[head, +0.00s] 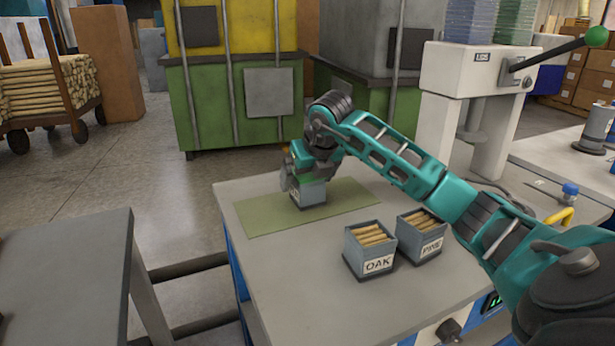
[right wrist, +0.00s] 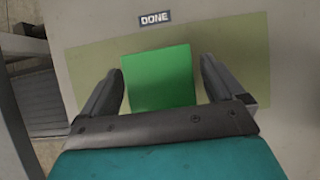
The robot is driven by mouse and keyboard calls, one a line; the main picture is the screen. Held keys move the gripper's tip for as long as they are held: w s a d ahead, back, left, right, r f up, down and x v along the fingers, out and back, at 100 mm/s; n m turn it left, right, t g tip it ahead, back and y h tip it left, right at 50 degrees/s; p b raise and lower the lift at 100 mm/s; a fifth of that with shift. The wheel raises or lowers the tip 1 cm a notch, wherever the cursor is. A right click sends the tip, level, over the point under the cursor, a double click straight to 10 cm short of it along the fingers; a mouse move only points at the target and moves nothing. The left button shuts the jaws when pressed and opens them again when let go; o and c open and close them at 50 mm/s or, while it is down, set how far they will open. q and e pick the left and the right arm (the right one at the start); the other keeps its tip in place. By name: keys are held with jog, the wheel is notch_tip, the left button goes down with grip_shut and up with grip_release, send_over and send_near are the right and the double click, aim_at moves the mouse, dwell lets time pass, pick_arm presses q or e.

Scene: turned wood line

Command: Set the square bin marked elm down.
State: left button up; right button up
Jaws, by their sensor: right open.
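A small grey-blue square bin (head: 311,196) stands on the flat green mat (head: 262,214) at the back left of the table. Its label is too small and covered to read. In the right wrist view a plain bright green square (right wrist: 158,76) shows between the fingers, over the mat (right wrist: 232,62); it seems to be the top of this bin. My right gripper (head: 306,178) is above the bin, pointing down. Its fingers are open, one on each side of the green square, with a gap visible at least on the right. My left gripper is not in view.
A bin marked OAK (head: 369,250) and another bin (head: 421,236), its label partly readable, hold wooden pieces right of the mat. A DONE label (right wrist: 156,18) lies beside the mat. A lever press (head: 470,100) stands behind. The table's front left is bare.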

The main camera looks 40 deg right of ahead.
jog(key=p+v, duration=0.1)
jog(key=v, duration=1.1)
jog(key=shift+r, duration=0.15)
